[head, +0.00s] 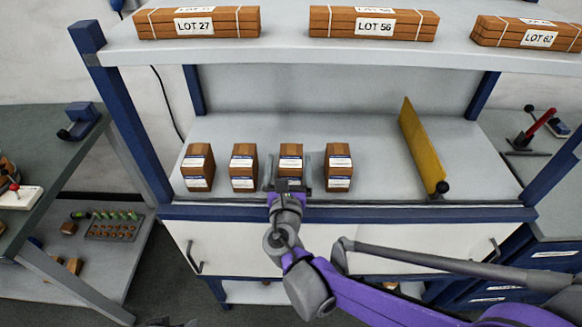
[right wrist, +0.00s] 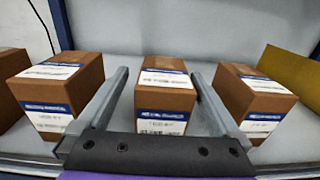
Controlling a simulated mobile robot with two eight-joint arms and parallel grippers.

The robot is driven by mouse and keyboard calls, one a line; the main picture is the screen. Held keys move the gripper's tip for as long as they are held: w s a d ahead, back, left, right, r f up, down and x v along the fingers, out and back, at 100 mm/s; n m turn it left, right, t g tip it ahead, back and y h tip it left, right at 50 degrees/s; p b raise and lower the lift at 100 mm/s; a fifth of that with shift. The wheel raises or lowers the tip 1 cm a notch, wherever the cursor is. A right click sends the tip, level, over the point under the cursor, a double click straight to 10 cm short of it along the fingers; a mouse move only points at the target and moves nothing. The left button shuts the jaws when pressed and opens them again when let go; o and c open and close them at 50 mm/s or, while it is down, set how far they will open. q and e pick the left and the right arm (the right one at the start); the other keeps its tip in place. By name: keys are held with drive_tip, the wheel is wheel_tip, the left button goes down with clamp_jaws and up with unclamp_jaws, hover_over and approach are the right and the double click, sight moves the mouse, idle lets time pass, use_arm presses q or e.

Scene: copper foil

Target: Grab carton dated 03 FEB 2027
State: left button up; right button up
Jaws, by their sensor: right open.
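Several brown cartons with white and blue labels stand in a row on the grey shelf (head: 370,135). In the head view they are the far left carton (head: 199,167), the second carton (head: 243,167), the third carton (head: 291,160) and the far right carton (head: 339,167). The date print is too small to read. My right gripper (head: 289,180) is open at the third carton. In the right wrist view its fingers (right wrist: 158,95) reach along both sides of that carton (right wrist: 166,100), with small gaps. My left gripper does not show clearly.
A yellow panel (head: 424,145) stands upright to the right of the cartons. The upper shelf (head: 285,45) holds wooden bundles marked LOT 27 (head: 195,24), LOT 56 (head: 373,24) and LOT 62 (head: 528,34). Blue posts bound the shelf. The shelf between carton row and panel is clear.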

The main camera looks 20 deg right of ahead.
sight(292, 145)
drive_tip(key=x, duration=0.5)
drive_tip(key=shift+d+r, duration=0.25)
drive_tip(key=shift+d, duration=0.05)
drive_tip(key=shift+s, duration=0.1)
drive_tip(key=shift+c, duration=0.4)
clamp_jaws()
